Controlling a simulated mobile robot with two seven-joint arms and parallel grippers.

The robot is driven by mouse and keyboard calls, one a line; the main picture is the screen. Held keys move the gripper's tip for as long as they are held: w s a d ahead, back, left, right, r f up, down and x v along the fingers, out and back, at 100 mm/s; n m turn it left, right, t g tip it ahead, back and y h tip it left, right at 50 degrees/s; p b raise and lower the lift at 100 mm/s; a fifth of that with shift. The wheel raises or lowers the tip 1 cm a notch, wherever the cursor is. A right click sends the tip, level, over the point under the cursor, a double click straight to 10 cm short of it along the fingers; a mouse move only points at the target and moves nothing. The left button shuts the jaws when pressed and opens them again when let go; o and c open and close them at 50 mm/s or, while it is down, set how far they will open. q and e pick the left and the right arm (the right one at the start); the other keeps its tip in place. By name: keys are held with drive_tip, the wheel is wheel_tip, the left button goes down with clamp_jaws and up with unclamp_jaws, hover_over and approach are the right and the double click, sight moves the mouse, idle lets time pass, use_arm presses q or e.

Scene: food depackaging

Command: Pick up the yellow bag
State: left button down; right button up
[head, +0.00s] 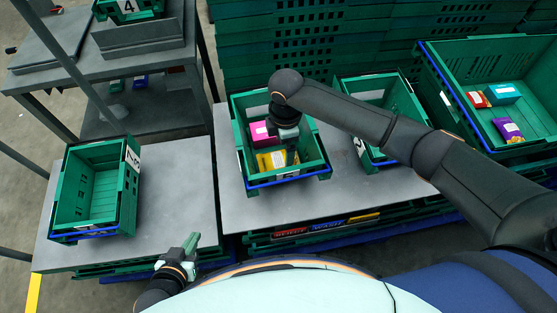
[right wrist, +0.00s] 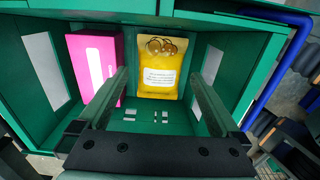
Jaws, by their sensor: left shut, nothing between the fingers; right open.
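The yellow bag (head: 270,162) lies in the middle green crate, towards its front. In the right wrist view the yellow bag (right wrist: 160,62) has a white label and lies against the crate's inner side. My right gripper (head: 291,155) reaches down into this crate beside the bag. In the right wrist view the right gripper (right wrist: 158,76) is open, its fingers on either side of the bag with nothing held; whether they touch it I cannot tell. My left gripper (head: 191,243) is shut and empty, low in front of the grey table.
A pink box (head: 262,133) shares the middle crate (head: 318,166) with the bag. An empty green crate (head: 68,200) stands left, another crate (head: 412,104) right behind my right arm. A larger crate (head: 480,58) at far right holds several packages. Bare grey tabletop (head: 180,185) lies between the left and middle crates.

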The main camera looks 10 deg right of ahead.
sight(279, 161)
wheel_tip(279, 161, down, 5)
drive_tip(key=shift+d+r, duration=0.1)
drive_tip(key=shift+d, duration=0.05)
drive_tip(key=shift+r, duration=0.1)
drive_tip(key=c, duration=1)
